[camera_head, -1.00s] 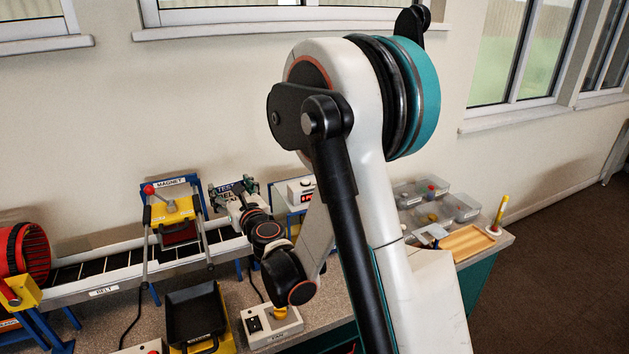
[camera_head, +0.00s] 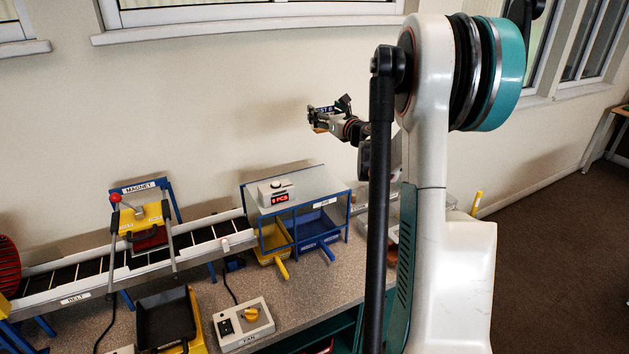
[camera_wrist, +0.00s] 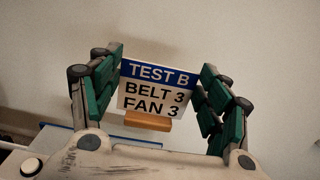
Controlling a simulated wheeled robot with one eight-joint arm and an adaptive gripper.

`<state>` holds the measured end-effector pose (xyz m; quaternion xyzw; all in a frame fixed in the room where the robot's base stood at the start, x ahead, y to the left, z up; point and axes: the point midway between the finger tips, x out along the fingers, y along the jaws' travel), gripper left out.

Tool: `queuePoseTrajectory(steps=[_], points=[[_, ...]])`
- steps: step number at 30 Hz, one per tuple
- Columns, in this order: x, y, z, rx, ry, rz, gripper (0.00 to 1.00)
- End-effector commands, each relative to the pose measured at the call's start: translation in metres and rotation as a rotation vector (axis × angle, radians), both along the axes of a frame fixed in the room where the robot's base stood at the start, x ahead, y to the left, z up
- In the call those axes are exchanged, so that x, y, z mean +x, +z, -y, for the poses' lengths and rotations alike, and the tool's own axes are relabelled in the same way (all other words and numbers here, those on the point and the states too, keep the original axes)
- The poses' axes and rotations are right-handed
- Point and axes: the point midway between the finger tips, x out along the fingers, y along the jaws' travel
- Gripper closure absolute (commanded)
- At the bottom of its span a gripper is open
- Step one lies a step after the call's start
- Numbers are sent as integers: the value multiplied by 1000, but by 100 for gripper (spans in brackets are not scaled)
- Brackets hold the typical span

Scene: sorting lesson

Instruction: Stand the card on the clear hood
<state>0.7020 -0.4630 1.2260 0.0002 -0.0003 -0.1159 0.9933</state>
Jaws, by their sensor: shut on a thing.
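The card is a white sign with a blue band reading TEST B, BELT 3, FAN 3, on a wooden foot (camera_wrist: 148,121). In the wrist view the card (camera_wrist: 156,90) is upright between the green finger pads of my gripper (camera_wrist: 160,92), which is shut on it. In the head view my gripper (camera_head: 326,118) holds the card high against the wall, above and apart from the hood. The clear hood (camera_head: 318,184) has a blue frame and a flat see-through top at the belt's end. A pale surface with a blue edge shows low in the wrist view.
A white counter box (camera_head: 275,192) with a red display stands on the hood's left part; the hood top right of it looks free. Yellow (camera_head: 274,246) and blue (camera_head: 318,230) bins sit under the hood. The belt (camera_head: 205,250), magnet frame (camera_head: 142,187) and fan box (camera_head: 242,324) stand nearby.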

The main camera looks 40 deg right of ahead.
Motion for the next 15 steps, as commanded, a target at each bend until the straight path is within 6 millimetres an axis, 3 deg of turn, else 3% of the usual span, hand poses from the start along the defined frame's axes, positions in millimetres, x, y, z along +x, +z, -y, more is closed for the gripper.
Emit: queuePoseTrajectory(steps=[5, 15], points=[[-2, -27, 4, 0, -2, 0, 48], [-1, -111, 4, 0, -2, 0, 48]])
